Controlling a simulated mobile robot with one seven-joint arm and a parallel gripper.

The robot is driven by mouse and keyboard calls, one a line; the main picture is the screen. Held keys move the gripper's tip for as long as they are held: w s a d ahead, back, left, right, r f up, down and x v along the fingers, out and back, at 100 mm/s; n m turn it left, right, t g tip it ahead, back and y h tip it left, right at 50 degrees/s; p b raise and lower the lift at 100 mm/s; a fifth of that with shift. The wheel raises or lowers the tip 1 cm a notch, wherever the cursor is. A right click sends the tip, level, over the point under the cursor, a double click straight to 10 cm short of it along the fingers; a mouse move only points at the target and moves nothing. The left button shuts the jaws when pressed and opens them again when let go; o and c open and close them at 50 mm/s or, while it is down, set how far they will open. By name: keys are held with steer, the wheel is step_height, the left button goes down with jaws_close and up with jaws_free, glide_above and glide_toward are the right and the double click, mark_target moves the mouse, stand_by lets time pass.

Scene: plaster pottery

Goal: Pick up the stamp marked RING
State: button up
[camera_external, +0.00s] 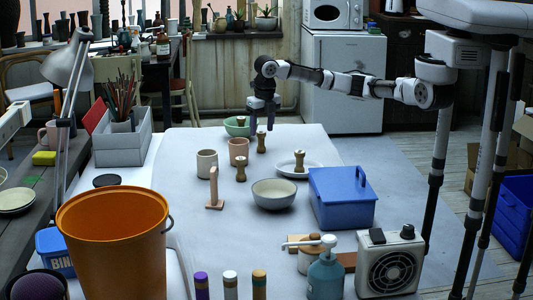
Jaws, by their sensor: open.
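Several similar small wooden stamps stand upright, and their markings are too small to read. I cannot tell which is marked RING. One stamp (261,144) stands at the back, right of a pink cup (238,152). A second stamp (241,169) stands nearer, in front of that cup. A third stamp (299,160) stands on a white plate (283,169). My gripper (262,128) points down with its dark fingers apart and empty. It appears above or just behind the back stamp, though the exact distance is unclear.
A green bowl (236,127) is close left of my gripper. A beige cup (207,163), wooden stand (214,190), grey bowl (274,196) and blue box (342,197) stand nearer. The white table (180,143) is bare at its back left.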

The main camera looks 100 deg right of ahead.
mark_target(261, 132)
steer(key=shift+w+d+f+p, duration=0.15)
steer(key=shift+f+p, duration=0.1)
steer(key=shift+f, duration=0.65)
steer(key=shift+s+d+f+p, duration=0.1)
steer(key=shift+f+p, duration=0.2)
steer(key=shift+f, duration=0.6)
steer(key=shift+w+d+f+p, duration=0.15)
steer(key=shift+f+p, duration=0.1)
steer(key=shift+f, duration=0.65)
steer(key=c, duration=1.1)
steer(key=shift+o, duration=0.2)
steer(key=shift+r, duration=0.1)
